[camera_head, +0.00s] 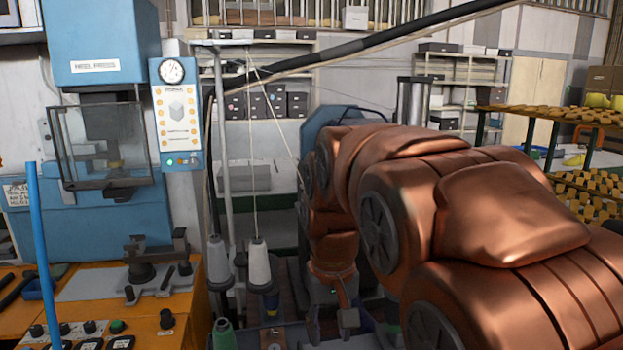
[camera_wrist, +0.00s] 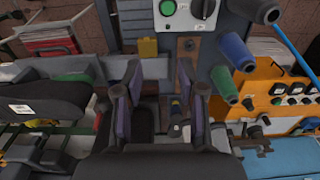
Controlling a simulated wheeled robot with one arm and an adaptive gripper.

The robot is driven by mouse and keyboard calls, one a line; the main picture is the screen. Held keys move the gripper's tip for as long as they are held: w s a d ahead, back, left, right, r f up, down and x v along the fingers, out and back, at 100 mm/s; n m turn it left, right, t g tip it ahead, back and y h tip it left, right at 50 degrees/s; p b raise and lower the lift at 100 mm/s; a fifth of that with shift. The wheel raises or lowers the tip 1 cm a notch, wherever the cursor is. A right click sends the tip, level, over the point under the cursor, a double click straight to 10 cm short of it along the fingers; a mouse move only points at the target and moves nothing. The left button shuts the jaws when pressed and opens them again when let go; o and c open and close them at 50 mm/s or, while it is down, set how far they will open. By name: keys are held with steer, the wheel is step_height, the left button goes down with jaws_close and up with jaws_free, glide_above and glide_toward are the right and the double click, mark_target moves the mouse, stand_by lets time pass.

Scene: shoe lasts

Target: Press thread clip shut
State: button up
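My gripper (camera_head: 331,318) hangs pointing down in the middle of the head view, at the end of my copper-coloured arm. In the wrist view my gripper (camera_wrist: 155,85) has its two purple-grey fingers spread wide, with nothing held between them. I cannot pick out the thread clip with certainty. White thread runs down to a white thread cone (camera_head: 258,264) in the head view, left of my gripper.
A green thread cone (camera_head: 223,335) stands left of my gripper. A blue cone (camera_wrist: 236,50) and a control box with a green button (camera_wrist: 168,8) lie beyond the fingers. An orange machine bench (camera_head: 180,318) and a blue press (camera_head: 100,40) stand at left. Racks (camera_head: 580,118) stand at right.

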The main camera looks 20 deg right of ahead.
steer(key=w+d+r+t+h+p, duration=0.15)
steer(key=w+d+r+p, duration=0.3)
steer(key=w+r, duration=0.75)
steer(key=w+d+r+t+y+p, duration=0.1)
steer(key=w+d+r+t+p, duration=0.15)
steer(key=w+d+r, duration=0.9)
steer(key=shift+h, duration=0.25)
steer(key=shift+w+a+f+p, duration=0.15)
steer(key=shift+w+a+f, duration=0.8)
steer(key=shift+w+f, duration=0.55)
steer(key=shift+w+a+f+p, duration=0.15)
steer(key=shift+w+a+f, duration=0.9)
steer(key=shift+f, duration=0.7)
steer(key=shift+w+a+f+p, duration=0.15)
steer(key=shift+w+a+f, duration=0.65)
steer(key=shift+w+f, duration=0.8)
steer(key=shift+s, duration=0.1)
steer(key=shift+c, duration=0.4)
jaws_close()
